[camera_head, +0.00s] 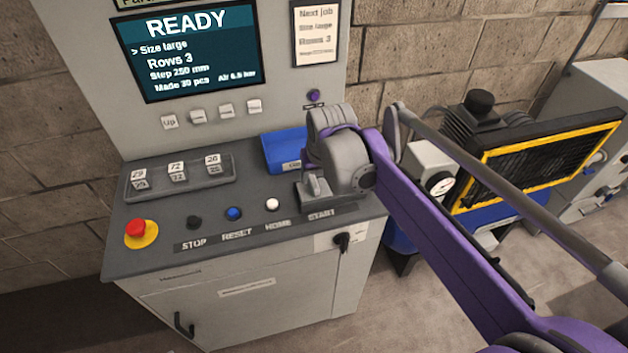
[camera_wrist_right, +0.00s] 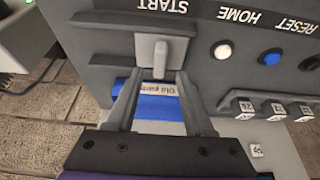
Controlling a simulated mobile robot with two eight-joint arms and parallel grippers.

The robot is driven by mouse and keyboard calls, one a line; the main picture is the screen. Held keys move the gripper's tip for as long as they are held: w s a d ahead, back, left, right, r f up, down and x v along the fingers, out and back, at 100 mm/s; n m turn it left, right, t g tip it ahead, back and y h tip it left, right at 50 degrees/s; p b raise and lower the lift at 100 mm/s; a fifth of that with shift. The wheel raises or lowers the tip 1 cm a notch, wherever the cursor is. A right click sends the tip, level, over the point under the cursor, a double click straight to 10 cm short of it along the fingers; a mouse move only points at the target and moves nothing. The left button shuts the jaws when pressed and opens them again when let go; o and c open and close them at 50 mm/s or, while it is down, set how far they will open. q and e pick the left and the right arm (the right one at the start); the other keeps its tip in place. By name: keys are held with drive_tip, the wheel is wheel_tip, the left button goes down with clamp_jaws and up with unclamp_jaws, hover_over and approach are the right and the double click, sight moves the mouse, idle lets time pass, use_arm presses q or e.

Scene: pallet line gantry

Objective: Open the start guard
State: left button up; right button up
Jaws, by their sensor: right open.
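The start guard (camera_wrist_right: 178,50) is a grey cover with a raised upright tab (camera_wrist_right: 153,52), beside the START label in the right wrist view. No start button shows, so the guard appears down over it. In the head view the guard (camera_head: 315,190) is partly hidden by my right gripper. My right gripper (camera_wrist_right: 160,76) is open, its two fingers pointing at the guard, with the tab just beyond and between the fingertips. I cannot tell whether either finger touches it. My left gripper is not in view.
The grey console (camera_head: 160,235) carries a red stop button (camera_head: 136,228), black, blue and white buttons, and number counters (camera_head: 180,177). A blue bin (camera_head: 283,152) stands behind the guard. A READY screen (camera_head: 188,50) is above. A yellow-edged machine (camera_head: 540,160) stands right.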

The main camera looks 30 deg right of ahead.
sight(314, 182)
drive_tip(key=x, duration=0.3)
drive_tip(key=shift+s+f, duration=0.15)
drive_tip(key=shift+f, duration=0.05)
drive_tip(key=shift+w+f, duration=0.25)
drive_tip(key=shift+f, duration=0.05)
clamp_jaws()
idle(1.0)
